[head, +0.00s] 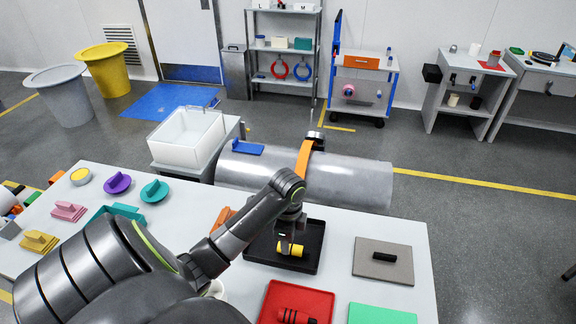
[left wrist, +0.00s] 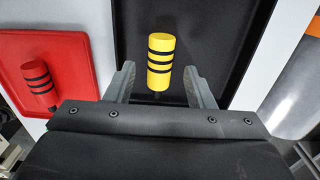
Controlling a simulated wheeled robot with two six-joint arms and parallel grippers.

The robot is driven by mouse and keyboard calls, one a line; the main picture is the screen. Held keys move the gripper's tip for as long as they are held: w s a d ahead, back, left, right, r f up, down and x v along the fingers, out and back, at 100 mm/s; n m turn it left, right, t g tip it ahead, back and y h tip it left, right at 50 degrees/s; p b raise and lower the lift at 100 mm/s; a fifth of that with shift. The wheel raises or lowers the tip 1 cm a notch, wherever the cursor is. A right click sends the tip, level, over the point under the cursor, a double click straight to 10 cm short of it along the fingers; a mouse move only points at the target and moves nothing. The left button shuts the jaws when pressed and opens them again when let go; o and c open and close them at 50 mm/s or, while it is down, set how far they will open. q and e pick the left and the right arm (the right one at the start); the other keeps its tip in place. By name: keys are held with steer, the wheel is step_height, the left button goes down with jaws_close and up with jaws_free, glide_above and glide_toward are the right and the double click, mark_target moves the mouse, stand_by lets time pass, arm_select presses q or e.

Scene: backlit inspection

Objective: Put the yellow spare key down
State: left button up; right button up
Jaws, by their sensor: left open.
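The yellow spare key (head: 290,249), a yellow cylinder with black bands, lies in the black tray (head: 262,258) on the white table. In the left wrist view the yellow key (left wrist: 160,62) shows ahead of the jaws, its near end between the fingertips. My left gripper (head: 289,243) points down over the tray. Its two fingers (left wrist: 159,82) stand apart on either side of the key, with a visible gap on each side. Part of the key is hidden behind a finger in the head view. My right gripper is not in view.
A red tray (head: 272,296) with a red banded key (head: 296,316) sits in front of the black tray. A grey plate (head: 370,268) with a black handle and a green plate (head: 380,314) lie to the right. A large grey cylinder (head: 350,180) runs behind the table.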

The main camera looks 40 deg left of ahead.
arm_select(q)
step_height(320, 180, up, 5)
steer(key=shift+f+p, duration=0.1)
steer(key=shift+p, duration=0.35)
steer(key=shift+r+p, duration=2.05)
steer(key=shift+p, duration=0.15)
steer(key=shift+f, duration=0.1)
